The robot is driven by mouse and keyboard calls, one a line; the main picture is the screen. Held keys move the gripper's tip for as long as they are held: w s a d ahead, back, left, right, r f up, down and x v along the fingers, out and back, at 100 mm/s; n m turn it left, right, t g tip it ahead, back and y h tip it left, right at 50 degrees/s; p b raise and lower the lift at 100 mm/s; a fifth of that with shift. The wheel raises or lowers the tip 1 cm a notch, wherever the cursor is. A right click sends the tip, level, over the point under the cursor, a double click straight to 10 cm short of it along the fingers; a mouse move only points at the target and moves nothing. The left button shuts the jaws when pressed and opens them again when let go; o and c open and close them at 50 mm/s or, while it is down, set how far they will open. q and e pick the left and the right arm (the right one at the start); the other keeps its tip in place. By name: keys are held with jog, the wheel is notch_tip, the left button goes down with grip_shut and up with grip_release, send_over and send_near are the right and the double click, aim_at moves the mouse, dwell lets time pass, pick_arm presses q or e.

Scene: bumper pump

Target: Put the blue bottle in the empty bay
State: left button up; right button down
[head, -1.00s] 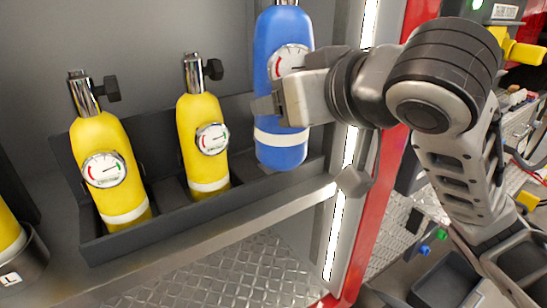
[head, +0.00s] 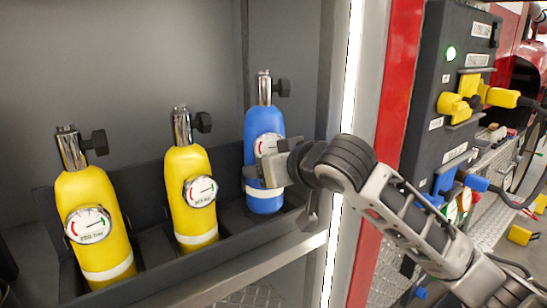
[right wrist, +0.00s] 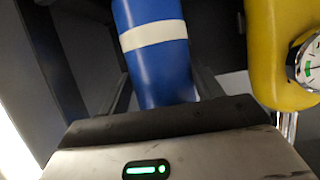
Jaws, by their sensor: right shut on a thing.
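The blue bottle (head: 264,128), with a white band, a round gauge and a dark valve knob, stands nearly upright at the right end of the dark rack (head: 150,238). In the right wrist view the blue bottle (right wrist: 152,45) lies between the fingers. My left gripper is not in view.
Two yellow bottles (head: 93,222) (head: 190,190) stand in the left and middle bays. The cabinet's bright strip and red post (head: 392,120) are close to my right arm. A panel with yellow plugs (head: 460,105) is further right.

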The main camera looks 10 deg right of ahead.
jog(key=shift+w+f, duration=0.1)
jog(key=shift+w, duration=0.25)
jog(key=shift+w+f, duration=0.2)
jog(key=shift+f, duration=1.45)
jog(key=shift+f, duration=0.1)
jog(key=c, duration=0.6)
grip_release()
jog(key=shift+f, duration=0.35)
jog(key=shift+c, duration=0.2)
jog(key=o, duration=0.4)
jog(key=shift+s, duration=0.1)
jog(key=shift+c, duration=0.2)
jog(key=shift+r, duration=0.2)
jog(key=v, duration=1.2)
jog(key=shift+f, duration=0.15)
